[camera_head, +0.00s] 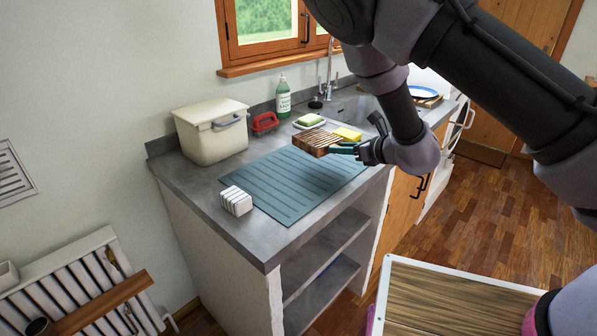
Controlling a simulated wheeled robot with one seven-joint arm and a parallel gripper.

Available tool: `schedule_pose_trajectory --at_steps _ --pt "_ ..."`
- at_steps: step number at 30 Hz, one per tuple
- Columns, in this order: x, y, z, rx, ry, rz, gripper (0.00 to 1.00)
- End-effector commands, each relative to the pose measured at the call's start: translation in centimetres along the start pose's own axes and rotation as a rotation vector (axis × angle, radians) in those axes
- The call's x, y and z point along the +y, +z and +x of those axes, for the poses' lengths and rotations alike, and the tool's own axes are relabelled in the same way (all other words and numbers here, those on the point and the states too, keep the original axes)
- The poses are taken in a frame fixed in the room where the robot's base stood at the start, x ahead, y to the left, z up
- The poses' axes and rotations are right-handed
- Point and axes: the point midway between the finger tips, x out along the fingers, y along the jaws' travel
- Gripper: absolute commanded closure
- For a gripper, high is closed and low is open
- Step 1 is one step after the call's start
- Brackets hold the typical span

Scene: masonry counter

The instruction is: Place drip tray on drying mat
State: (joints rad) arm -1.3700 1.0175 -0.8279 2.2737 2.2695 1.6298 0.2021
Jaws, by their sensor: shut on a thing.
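The drying mat (290,184) is a blue-grey ribbed sheet lying flat on the grey counter. My gripper (338,148), with teal fingers, comes in from the right near the mat's far edge. It is shut on a brown slatted piece, which I take to be the drip tray (313,141). The tray's far-left part sticks out beyond the fingers, over the back part of the mat. I cannot tell whether it touches the mat or is held just above it.
A white ribbed block (236,201) stands at the mat's left edge. The mat's front and middle are clear.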

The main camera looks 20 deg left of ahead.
Motion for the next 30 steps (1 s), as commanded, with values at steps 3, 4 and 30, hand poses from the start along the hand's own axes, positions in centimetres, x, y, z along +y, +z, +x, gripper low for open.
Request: schedule_pose_trajectory --at_steps 3,4,30 --pt "2.9 2.4 0.7 -0.005 0.083 -0.032 1.0" --pt "3.4 2.6 0.8 -0.004 0.097 -0.038 1.0" --pt "4.5 -5.7 4.5 0.005 0.129 -0.054 1.0"
